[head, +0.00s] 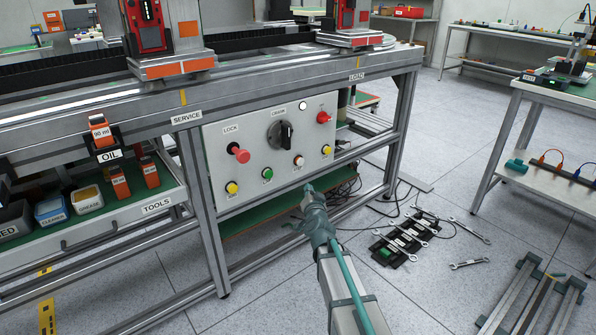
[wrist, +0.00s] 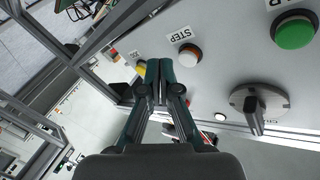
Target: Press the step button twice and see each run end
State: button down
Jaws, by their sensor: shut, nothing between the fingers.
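The step button (head: 299,160) is a small white button in the lower row of the grey control panel (head: 245,148). My gripper (head: 308,188) is shut and empty, in front of the panel's lower edge, just below the step button in the head view. In the wrist view the gripper's tips (wrist: 159,66) lie left of the button. They look apart from it, but the exact gap cannot be told.
A green button (head: 267,174) and yellow buttons (head: 232,188) (head: 326,150) share the lower row. Above are a red LOCK knob (head: 239,153), a black selector (head: 281,134), a pale lamp (head: 302,105) and a red button (head: 324,117). Wrenches on a black rack (head: 396,254) lie on the floor.

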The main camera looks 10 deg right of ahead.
aim_at(300, 162)
jog(key=d+r+m+t+h, duration=0.1)
jog(key=d+r+m+h, duration=0.2)
jog(key=d+r+h, duration=0.1)
jog(key=shift+s+d+r+m+t+h, duration=0.15)
jog(key=shift+d+r+m+t+h, duration=0.15)
jog(key=shift+d+r+t+h, duration=0.15)
jog(key=shift+a, duration=0.15)
jog(key=w+a+p, duration=0.2)
jog(key=w+a, duration=0.2)
jog(key=w, duration=0.3)
jog(key=shift+w+a+p, duration=0.25)
jog(key=shift+p, duration=0.05)
jog(key=shift+w+r, duration=0.1)
jog(key=shift+w, duration=0.05)
dwell(1.2)
jog(key=shift+w+a+p, duration=0.2)
jog(key=shift+p, duration=0.2)
